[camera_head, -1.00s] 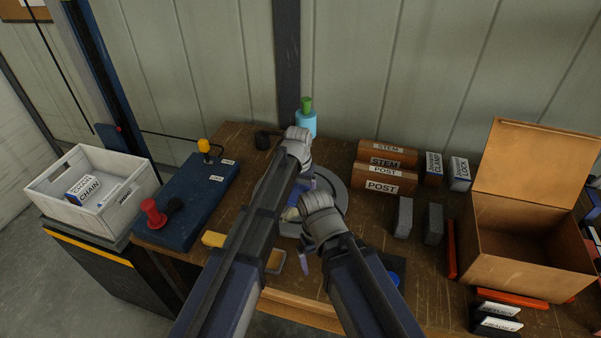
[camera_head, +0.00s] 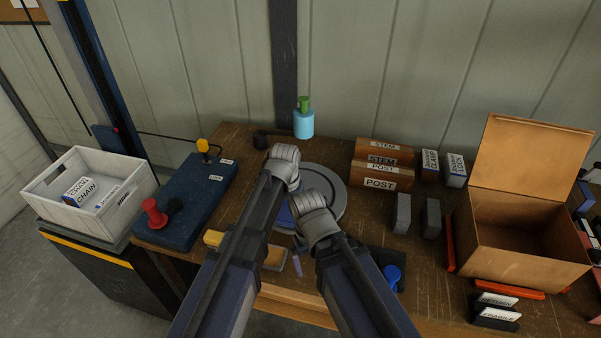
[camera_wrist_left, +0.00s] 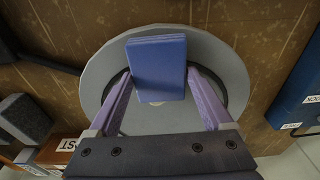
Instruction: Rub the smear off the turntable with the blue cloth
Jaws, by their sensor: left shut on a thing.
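The round grey turntable (camera_head: 338,207) lies on the wooden bench, partly behind my arms; it fills the middle of the left wrist view (camera_wrist_left: 220,60). My left gripper (camera_wrist_left: 158,84) is shut on the folded blue cloth (camera_wrist_left: 158,62), which is over the turntable. Whether the cloth touches the surface I cannot tell. A small pale patch (camera_wrist_left: 126,122) shows below the cloth, mostly hidden; I cannot tell if it is the smear. In the head view the left fingers are mostly hidden by my arms. A purple finger of my right gripper (camera_head: 297,265) shows near the front edge; its opening is hidden.
A blue bottle with a green top (camera_head: 303,122) stands behind the turntable. A blue stand (camera_head: 190,205) is at left, a yellow block (camera_head: 213,238) at the front. Brown boxes (camera_head: 383,170) and grey blocks (camera_head: 402,213) stand at right, with an open carton (camera_head: 525,235) beyond.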

